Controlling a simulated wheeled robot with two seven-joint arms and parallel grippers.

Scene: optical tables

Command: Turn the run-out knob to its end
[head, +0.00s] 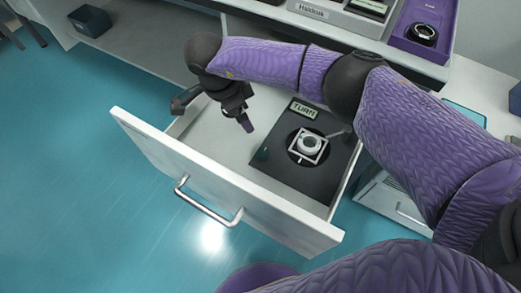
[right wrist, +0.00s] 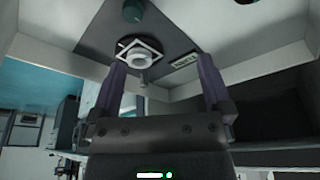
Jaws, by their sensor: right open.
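A dark plate (head: 277,174) lies in the open drawer, with a "TURN" label (head: 304,110) at its far edge. On it a pale round knob (head: 310,144) sits inside a white square frame over a dark round opening; it also shows in the right wrist view (right wrist: 138,61). A small dark green knob (head: 262,154) is near the plate's left edge and also shows in the right wrist view (right wrist: 133,11). I cannot tell which is the run-out knob. My right gripper (head: 247,125) is open and empty, above the drawer left of the plate, apart from both knobs. My left gripper is out of view.
The white drawer (head: 225,182) is pulled out, its front wall bearing a metal handle (head: 205,207). A bench above holds a purple tray (head: 409,44) with a round dark part. My right forearm passes over the drawer's far side. Bare drawer floor lies left of the plate.

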